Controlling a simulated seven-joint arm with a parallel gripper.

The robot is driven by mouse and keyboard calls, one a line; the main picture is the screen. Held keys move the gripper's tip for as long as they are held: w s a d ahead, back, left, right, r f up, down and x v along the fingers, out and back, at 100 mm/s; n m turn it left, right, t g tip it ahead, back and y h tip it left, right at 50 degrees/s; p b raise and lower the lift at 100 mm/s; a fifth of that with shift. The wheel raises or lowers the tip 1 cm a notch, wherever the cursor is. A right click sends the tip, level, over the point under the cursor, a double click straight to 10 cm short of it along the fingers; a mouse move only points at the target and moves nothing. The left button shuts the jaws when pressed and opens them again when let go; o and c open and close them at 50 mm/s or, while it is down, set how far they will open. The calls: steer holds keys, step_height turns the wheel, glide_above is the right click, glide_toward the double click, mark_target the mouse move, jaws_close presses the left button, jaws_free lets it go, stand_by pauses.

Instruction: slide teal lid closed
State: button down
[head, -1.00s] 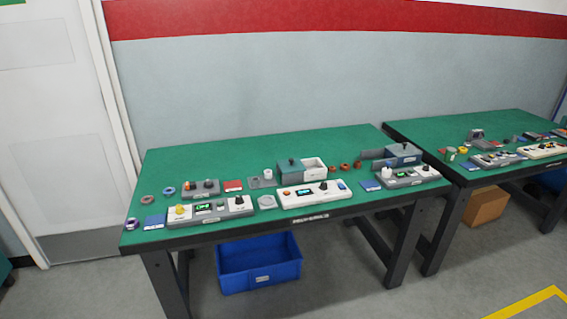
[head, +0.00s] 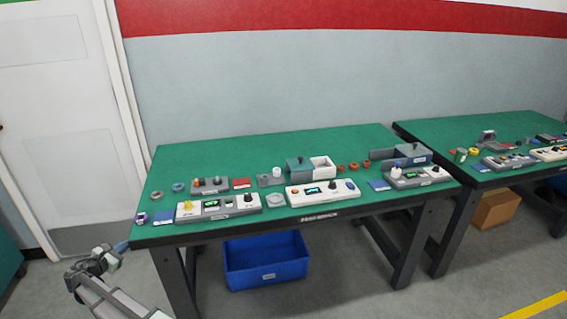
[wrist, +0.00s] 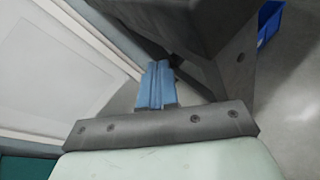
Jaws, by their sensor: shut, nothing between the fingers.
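The teal lid (head: 301,168) has a small dark knob and covers the left part of a white box (head: 322,170) at the back middle of the near table, in the head view. The right part of the box is open. My gripper (head: 122,246) is at the lower left, off the table's left front corner and far from the lid. Its blue fingers also show in the wrist view (wrist: 157,85), shut together with nothing between them. The wrist view does not show the lid or the box.
A white control panel (head: 322,193) stands in front of the box. A white cylinder (head: 277,172) and brown rings (head: 353,166) flank the box. A blue-grey box (head: 408,154) stands farther right. The table's back strip is clear.

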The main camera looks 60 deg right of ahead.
steer(key=w+d+r+h, duration=0.2)
steer(key=w+d+r, duration=0.2)
steer(key=r, duration=0.4)
steer(key=s+d+r+m+g+h, duration=0.1)
steer(key=s+d+r+g, duration=0.1)
steer(key=d+r, duration=0.55)
steer(key=s+d+r+g, duration=0.3)
steer(key=d+r, duration=0.1)
steer(key=d, duration=0.6)
steer(key=s+d+r+m+g+h, duration=0.1)
steer(key=s+d+r+g, duration=0.1)
steer(key=d+r, duration=0.45)
steer(key=m+g+y, duration=0.4)
steer(key=g+y, duration=0.1)
steer(key=g, duration=0.2)
glide_above(291, 165)
steer(key=f+v, duration=0.2)
steer(key=v, duration=1)
step_height(291, 165, down, 8)
steer(key=x, duration=1.2)
steer(key=shift+s+f, duration=0.1)
steer(key=shift+f, duration=0.05)
